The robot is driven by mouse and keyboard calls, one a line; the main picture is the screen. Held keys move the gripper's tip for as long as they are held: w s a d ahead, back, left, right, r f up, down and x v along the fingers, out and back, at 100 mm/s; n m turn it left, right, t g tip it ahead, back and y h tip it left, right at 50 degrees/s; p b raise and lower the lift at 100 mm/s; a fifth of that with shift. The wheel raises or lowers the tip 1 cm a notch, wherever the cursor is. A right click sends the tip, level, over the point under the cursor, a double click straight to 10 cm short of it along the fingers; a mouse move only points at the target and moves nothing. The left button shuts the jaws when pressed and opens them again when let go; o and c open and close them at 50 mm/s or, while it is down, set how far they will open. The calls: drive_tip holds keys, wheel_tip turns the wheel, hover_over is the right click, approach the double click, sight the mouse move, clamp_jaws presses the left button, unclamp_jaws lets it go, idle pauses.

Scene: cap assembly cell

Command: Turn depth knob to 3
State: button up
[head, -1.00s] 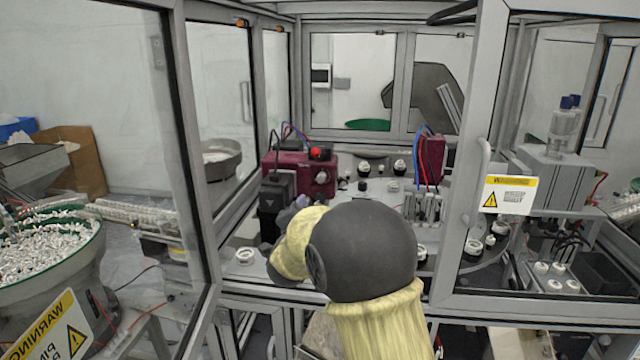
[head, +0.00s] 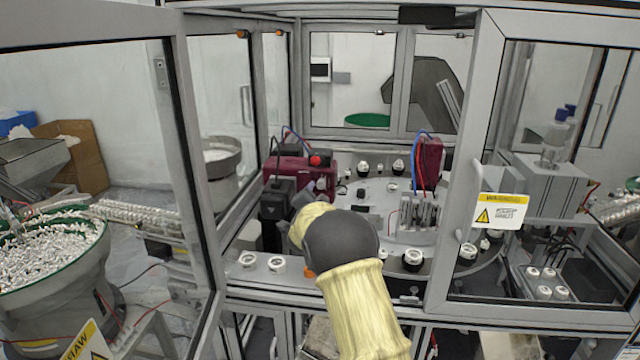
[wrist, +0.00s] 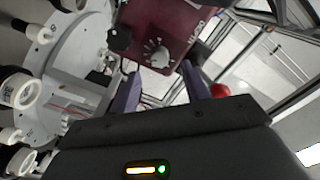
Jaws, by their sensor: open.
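A maroon control box (wrist: 180,25) fills the upper middle of the wrist view. On its face is a light grey knob (wrist: 158,57) ringed by white scale marks; I cannot read the numbers or its setting. A black knob (wrist: 119,40) sits beside it, to the left. My gripper (wrist: 160,84) is open and empty, its two fingers spread on either side of the grey knob in the picture, seemingly short of touching it.
A red button (wrist: 219,90) is close to the right finger in the wrist view. In the head view, a black block (head: 277,198) stands in front of the box. White-and-black round fittings (head: 276,264) line the deck. Open cabinet doors flank my arm.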

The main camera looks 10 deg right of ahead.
sight(321, 186)
drive_tip(key=shift+p+x, duration=0.8)
drive_tip(key=shift+x, duration=1.15)
drive_tip(key=c, duration=1)
